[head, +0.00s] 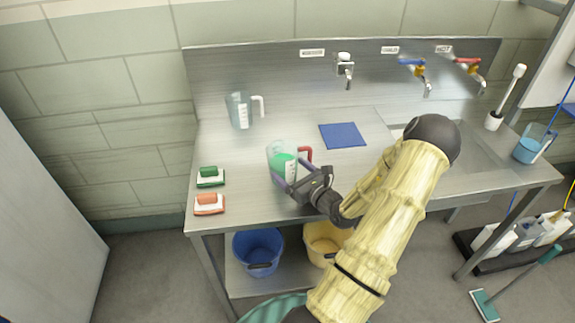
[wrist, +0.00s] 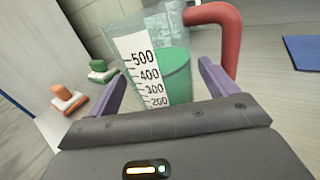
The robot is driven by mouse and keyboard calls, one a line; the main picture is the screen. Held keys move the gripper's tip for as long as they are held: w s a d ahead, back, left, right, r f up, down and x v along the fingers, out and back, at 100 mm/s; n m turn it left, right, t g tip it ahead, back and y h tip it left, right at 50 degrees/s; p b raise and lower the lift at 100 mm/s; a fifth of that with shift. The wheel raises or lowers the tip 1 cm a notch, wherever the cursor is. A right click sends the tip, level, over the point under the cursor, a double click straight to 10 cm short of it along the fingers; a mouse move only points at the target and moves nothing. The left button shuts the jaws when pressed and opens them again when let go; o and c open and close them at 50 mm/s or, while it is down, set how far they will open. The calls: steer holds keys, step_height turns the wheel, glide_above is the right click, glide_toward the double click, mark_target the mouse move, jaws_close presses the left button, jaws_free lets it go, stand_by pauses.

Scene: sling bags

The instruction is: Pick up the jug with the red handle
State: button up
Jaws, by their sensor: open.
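The jug with the red handle (head: 281,156) stands on the steel counter (head: 235,209). It is clear, has a white scale and holds green liquid. In the wrist view the jug (wrist: 176,75) stands between the fingers, and its red handle (wrist: 232,42) is at the upper right. My gripper (head: 290,183) is open around the jug's near side. In the wrist view the purple fingers of my gripper (wrist: 160,92) are on either side of it. I cannot tell whether they touch it. The jug's lower part is hidden behind the gripper.
A jug with a white handle (head: 240,110) stands at the back left. A blue mat (head: 342,135) lies to the right. A green brush (head: 210,177) and an orange brush (head: 209,204) lie left. A blue jug (head: 530,149) is far right. Blue (head: 257,250) and yellow (head: 322,243) buckets stand below.

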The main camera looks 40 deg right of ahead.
steer(key=w+p, duration=0.1)
steer(key=w, duration=0.4)
steer(key=shift+a, duration=0.15)
steer(key=shift+r, duration=0.1)
steer(key=c, duration=1.1)
